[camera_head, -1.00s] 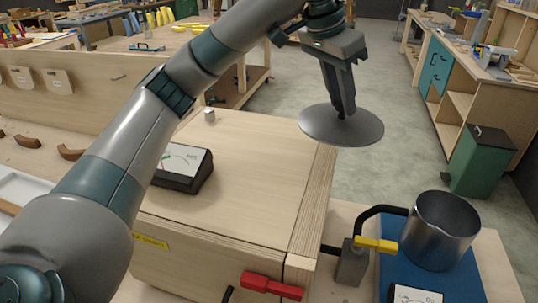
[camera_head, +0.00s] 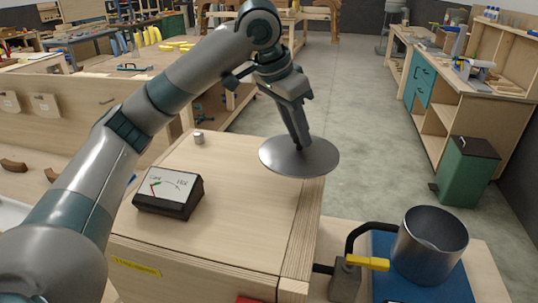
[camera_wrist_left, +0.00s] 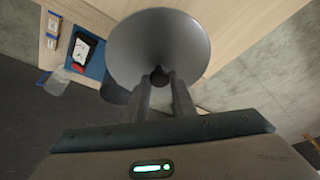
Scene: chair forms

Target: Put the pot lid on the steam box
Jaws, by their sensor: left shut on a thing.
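The steam box is the large pale plywood box (camera_head: 235,215) in the middle of the head view, with a flat top. The pot lid (camera_head: 275,157) is a grey round disc. My left gripper (camera_head: 299,146) is shut on its knob and holds it by the top. The lid appears over the right part of the box top in the head view; I cannot tell its exact height. In the left wrist view the lid (camera_wrist_left: 160,40) is between and beyond the finger ends (camera_wrist_left: 160,80). My right gripper is not in view.
A black dial gauge (camera_head: 168,193) and a small metal cylinder (camera_head: 198,138) stand on the box top. A steel pot (camera_head: 430,245) stands on a blue mat (camera_head: 384,245) at the right, beside a yellow-handled valve (camera_head: 367,263). A green bin (camera_head: 465,172) stands beyond.

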